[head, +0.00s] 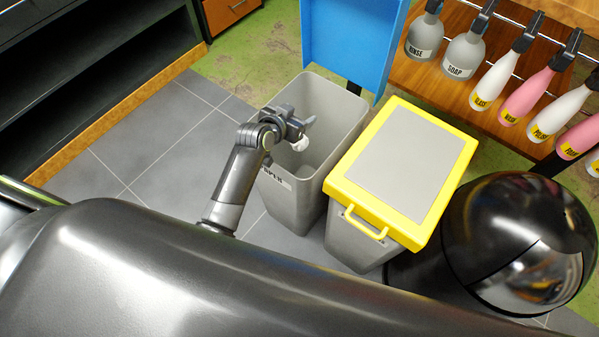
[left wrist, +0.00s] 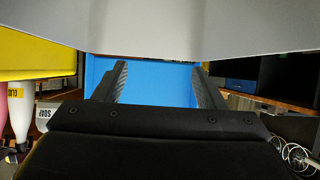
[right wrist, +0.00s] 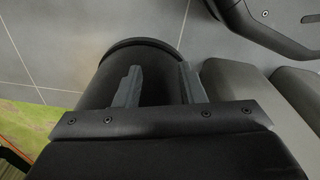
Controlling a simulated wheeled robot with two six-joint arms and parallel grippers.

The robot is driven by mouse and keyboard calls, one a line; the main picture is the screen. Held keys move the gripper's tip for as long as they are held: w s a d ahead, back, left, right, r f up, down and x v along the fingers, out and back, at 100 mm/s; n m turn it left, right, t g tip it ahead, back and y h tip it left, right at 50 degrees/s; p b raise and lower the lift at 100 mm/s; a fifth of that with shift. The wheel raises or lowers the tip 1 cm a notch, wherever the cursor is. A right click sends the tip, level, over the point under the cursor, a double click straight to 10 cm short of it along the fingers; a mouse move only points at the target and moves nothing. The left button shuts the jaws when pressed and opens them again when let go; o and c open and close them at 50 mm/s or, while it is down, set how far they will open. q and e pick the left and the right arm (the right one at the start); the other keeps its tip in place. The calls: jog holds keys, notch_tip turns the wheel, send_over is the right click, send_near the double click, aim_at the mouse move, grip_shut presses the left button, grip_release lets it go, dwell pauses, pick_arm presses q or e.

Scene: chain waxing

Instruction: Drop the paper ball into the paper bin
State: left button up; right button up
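The paper bin (head: 333,102) is a tall grey bin with its blue lid (head: 350,45) raised; its front label is partly covered by my arm. My left gripper (head: 305,132) is over the bin's opening. A small white lump (head: 301,144), which looks like the paper ball, shows right at its fingertips; I cannot tell whether it touches them. In the left wrist view the fingers (left wrist: 162,85) are spread, with only the blue lid visible between them. My right gripper (right wrist: 160,88) is outside the head view; its fingers are apart and empty above a dark round-topped bin.
A grey bin with a closed yellow-rimmed lid (head: 384,216) stands right beside the paper bin. A black domed bin (head: 515,235) is at the right. Several bottles hang from a rail at the upper right, including a soap bottle (head: 463,55). Black shelving (head: 100,60) is at the left.

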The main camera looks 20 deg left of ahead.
pick_arm(q)
jog(key=shift+o, duration=0.2)
jog(key=shift+s, duration=0.1)
jog(key=p+v, duration=0.3)
jog(key=v, duration=1.4)
jog(key=shift+s, duration=0.15)
pick_arm(e)
jog(key=s+d+f, duration=0.2)
jog(key=s+f, duration=0.3)
jog(key=shift+f, duration=0.25)
